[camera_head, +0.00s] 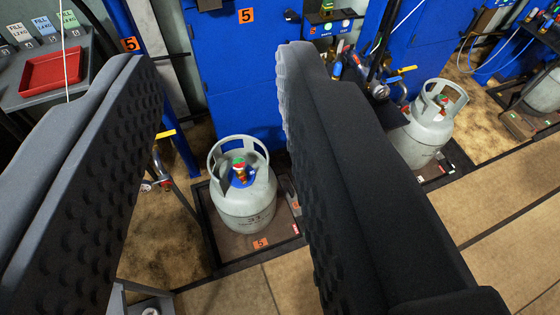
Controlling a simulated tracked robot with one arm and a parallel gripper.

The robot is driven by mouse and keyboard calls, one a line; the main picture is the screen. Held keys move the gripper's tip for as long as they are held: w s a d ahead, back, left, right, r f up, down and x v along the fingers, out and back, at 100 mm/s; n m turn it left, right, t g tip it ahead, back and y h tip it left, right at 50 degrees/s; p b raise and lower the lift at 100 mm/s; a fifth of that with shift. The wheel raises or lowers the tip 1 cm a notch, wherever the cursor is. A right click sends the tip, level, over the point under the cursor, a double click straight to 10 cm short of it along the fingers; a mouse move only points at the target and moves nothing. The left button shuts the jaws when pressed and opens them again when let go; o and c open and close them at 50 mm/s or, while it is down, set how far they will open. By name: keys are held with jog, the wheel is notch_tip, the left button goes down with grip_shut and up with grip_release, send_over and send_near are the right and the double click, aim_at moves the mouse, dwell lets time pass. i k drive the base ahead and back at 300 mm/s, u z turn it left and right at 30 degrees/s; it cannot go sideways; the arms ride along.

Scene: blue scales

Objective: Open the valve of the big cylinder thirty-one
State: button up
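A grey cylinder (245,205) with a dark number on its side, which looks like 31 or 33, stands upright on a scale platform (227,250) marked with an orange 5 label. The cylinder shows in the gap between the fingers, farther away and lower. The right finger hides what lies just right of it. Nothing is held between the fingers.
A second grey cylinder (424,135) stands on another platform at the right. Blue cabinets (235,85) stand behind. A grey table with a red tray (52,72) is at upper left. Hoses and brass fittings hang near the posts. Brown floor (490,215) is clear at lower right.

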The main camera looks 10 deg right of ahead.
aim_at(239, 163)
jog(key=z, duration=0.85)
jog(key=k, duration=0.65)
jog(key=u, duration=0.85)
jog(key=i, duration=1)
jog(key=z, duration=0.5)
jog(key=k, duration=1.2)
jog(key=z, duration=0.6)
jog(key=i, duration=1.85)
jog(key=u, duration=0.95)
